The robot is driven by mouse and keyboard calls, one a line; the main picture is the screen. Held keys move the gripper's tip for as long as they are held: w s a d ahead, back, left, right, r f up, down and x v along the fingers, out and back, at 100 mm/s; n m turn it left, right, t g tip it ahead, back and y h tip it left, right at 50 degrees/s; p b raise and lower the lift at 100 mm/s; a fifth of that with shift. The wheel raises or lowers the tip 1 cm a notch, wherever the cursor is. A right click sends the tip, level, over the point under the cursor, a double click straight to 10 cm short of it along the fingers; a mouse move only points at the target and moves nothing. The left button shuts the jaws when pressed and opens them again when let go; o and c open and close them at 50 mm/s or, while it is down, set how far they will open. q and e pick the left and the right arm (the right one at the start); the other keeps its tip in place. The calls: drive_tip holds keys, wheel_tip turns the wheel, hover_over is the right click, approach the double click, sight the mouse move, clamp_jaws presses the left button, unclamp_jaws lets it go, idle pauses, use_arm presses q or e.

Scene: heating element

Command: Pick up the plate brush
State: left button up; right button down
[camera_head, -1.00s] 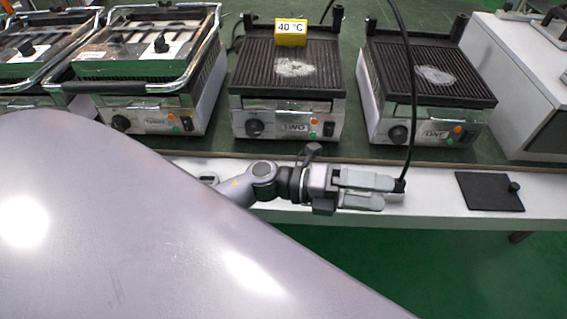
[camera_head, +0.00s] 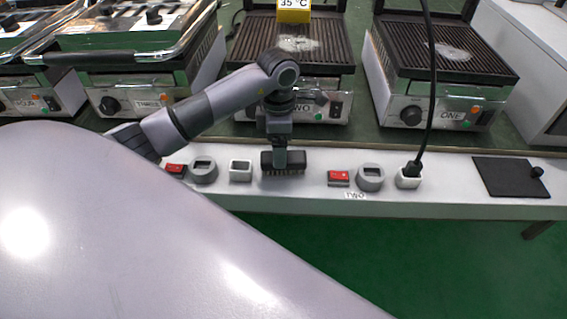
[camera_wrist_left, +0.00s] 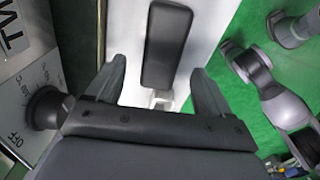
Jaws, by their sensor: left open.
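The plate brush (camera_head: 283,163) is a dark block with bristles on the white ledge, in front of the grill marked TWO. In the left wrist view the brush (camera_wrist_left: 165,45) is a long black rounded bar lying beyond and between the fingertips. My left gripper (camera_head: 281,150) points down over the brush and hides part of it. In the wrist view the left gripper (camera_wrist_left: 158,66) is open, one finger to each side of the brush's line. I cannot tell whether the fingers touch it.
Red switches (camera_head: 339,178), grey round housings (camera_head: 370,178) and white sockets (camera_head: 240,170) line the ledge beside the brush. A black cable plugs into the right socket (camera_head: 408,181). A black plate (camera_head: 510,177) lies at right. Grills (camera_head: 440,80) stand behind.

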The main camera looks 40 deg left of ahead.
use_arm(q)
wheel_tip(320, 180, down, 5)
drive_tip(key=shift+d+r+b, duration=0.1)
drive_tip(key=shift+r+b, duration=0.1)
drive_tip(key=shift+b, duration=0.15)
drive_tip(key=shift+c, duration=0.3)
drive_tip(key=c, duration=1.1)
drive_tip(key=shift+o, duration=0.2)
drive_tip(key=shift+r, duration=0.15)
wheel_tip(320, 180, up, 20)
drive_tip(key=p, duration=0.4)
